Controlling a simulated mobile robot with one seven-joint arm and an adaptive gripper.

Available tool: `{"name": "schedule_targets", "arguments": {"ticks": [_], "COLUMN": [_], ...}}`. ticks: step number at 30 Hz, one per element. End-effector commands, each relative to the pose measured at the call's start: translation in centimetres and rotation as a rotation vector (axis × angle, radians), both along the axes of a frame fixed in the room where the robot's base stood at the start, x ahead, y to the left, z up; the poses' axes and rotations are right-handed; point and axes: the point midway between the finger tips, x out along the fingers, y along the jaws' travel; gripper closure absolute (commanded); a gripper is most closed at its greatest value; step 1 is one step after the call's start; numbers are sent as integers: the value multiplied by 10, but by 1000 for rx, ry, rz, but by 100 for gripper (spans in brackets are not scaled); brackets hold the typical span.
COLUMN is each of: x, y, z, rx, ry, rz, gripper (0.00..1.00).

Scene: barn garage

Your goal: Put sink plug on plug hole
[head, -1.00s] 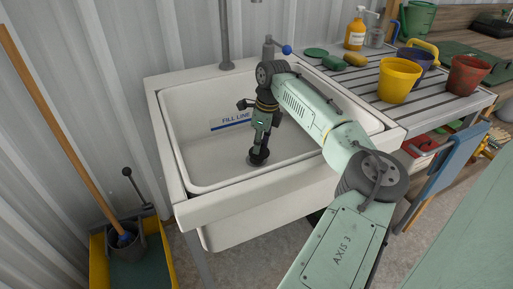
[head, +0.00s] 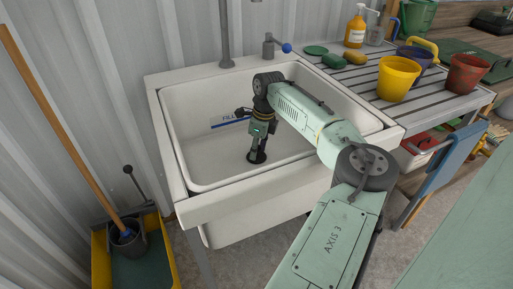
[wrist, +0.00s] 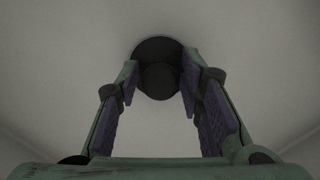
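A dark round sink plug (head: 257,158) lies on the bottom of the white sink (head: 200,160), directly below my gripper (head: 257,148). In the wrist view, the plug (wrist: 156,46) shows as a wide dark disc with a smaller round knob in front of it. My gripper (wrist: 160,75) is open, with one finger on each side of the knob and narrow gaps showing. No separate plug hole shows; the plug and gripper hide that spot, so I cannot tell how exactly the plug is seated.
The sink walls and front rim surround my gripper. A tap with a blue knob (head: 287,48) stands at the back rim. A slatted drainer (head: 355,80) at the right holds a yellow pot (head: 398,78) and a red pot (head: 467,73).

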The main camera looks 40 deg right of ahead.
Motion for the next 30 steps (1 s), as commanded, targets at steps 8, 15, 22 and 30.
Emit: {"name": "schedule_targets", "arguments": {"ticks": [8, 15, 22, 30], "x": [0, 0, -6, -12], "y": [0, -1, -4, -8], "z": [0, 6, 50, 102], "rx": [0, -1, -1, 0], "ry": [0, -1, -3, -2], "rz": [0, 0, -1, 0], "gripper": [56, 56, 56, 56]}}
